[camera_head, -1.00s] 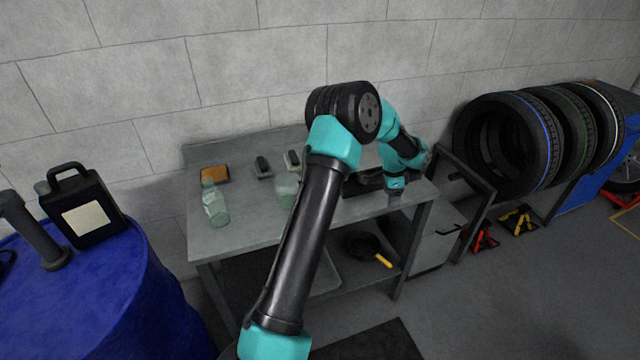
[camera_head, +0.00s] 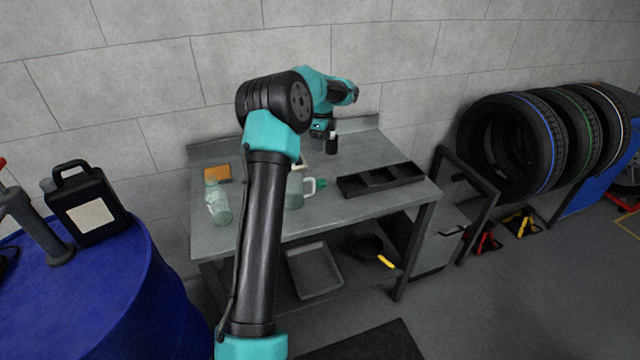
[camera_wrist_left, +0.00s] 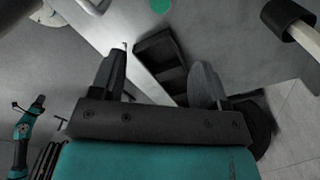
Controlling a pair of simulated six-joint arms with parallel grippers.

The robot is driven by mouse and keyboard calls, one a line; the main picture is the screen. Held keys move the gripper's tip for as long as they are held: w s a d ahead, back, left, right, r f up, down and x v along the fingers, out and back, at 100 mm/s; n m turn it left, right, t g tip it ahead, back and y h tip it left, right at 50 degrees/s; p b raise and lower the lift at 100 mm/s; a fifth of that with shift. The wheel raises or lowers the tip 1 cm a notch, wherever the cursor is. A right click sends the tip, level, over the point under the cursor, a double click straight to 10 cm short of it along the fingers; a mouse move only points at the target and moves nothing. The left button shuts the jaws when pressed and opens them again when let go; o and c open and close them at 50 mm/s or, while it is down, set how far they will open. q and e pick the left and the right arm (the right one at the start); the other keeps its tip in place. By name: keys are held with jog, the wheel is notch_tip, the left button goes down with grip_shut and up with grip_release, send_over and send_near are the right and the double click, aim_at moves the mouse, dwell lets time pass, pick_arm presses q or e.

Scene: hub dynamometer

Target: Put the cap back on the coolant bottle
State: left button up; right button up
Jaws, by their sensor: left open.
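A translucent bottle (camera_head: 296,190) with a pale side handle stands on the bench, partly hidden behind my left arm. A green cap (camera_head: 321,182) shows at its right side; I cannot tell whether they touch. A green disc, apparently the cap, shows at the top of the left wrist view (camera_wrist_left: 160,4). My left gripper (camera_head: 331,146) is above the back of the bench, behind and apart from the bottle. Its two fingers are spread and empty in the left wrist view (camera_wrist_left: 158,82). Part of my right arm (camera_wrist_left: 22,135) shows there, its gripper too small to read.
Another translucent bottle (camera_head: 217,203) and an orange-brown sponge (camera_head: 217,173) are on the bench's left side. A black divided tray (camera_head: 380,179) lies on the right. The bench's front strip (camera_head: 330,212) is clear. A blue drum (camera_head: 100,290) carries a black jug (camera_head: 88,208).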

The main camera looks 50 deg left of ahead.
pick_arm(q)
send_over(321, 181)
notch_tip(321, 181, down, 12)
jog(key=shift+d+f, duration=0.1)
dwell(0.4)
jog(key=shift+f, duration=2.6)
jog(key=c, duration=1)
jog(key=shift+r, duration=0.1)
notch_tip(321, 181, up, 10)
